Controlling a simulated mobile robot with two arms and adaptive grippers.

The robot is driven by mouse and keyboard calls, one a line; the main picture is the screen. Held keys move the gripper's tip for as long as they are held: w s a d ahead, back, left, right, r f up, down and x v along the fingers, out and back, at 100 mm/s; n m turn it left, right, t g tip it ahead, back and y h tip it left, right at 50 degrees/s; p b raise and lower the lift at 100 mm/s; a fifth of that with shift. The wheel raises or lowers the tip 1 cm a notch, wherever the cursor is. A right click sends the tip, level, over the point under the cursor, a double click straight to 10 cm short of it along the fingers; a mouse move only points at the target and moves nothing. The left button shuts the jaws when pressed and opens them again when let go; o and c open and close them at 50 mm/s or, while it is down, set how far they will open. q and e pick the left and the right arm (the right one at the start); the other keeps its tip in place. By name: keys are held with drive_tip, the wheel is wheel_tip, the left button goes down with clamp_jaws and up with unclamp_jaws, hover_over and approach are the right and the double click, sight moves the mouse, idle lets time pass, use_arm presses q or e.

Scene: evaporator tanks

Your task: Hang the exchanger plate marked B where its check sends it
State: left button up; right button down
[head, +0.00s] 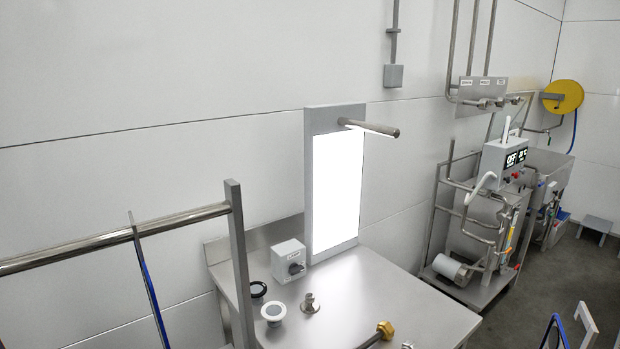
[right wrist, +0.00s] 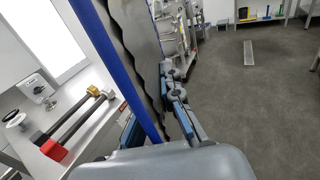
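In the right wrist view my right gripper (right wrist: 155,122) has a finger on each side of an exchanger plate (right wrist: 140,45) and is shut on it. The plate is thin and steel, with a blue edge and a wavy face; I see no letter on it. A blue edge (head: 554,330) at the bottom right of the head view looks like part of it. Another blue-edged plate (head: 149,285) hangs nearly edge-on from a chrome rail (head: 115,238) at the left. A lit light panel (head: 337,190) stands on the steel table, with a round bar (head: 370,128) sticking out above it. My left gripper is out of view.
The steel table (head: 385,295) bears a grey switch box (head: 288,262), a round white-faced part (head: 273,312), a steel fitting (head: 309,303) and long tools, one red-ended (right wrist: 54,150). A pump skid (head: 480,240) stands right. Open floor (right wrist: 235,90) lies beyond.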

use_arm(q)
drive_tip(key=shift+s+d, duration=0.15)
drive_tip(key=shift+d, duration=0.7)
use_arm(e)
drive_tip(key=a+r+n+t+y, duration=0.2)
drive_tip(key=a+n+y, duration=0.3)
drive_tip(key=a, duration=1.1)
drive_tip(key=r+y, duration=0.1)
drive_tip(key=y, duration=0.2)
drive_tip(key=shift+w, duration=0.1)
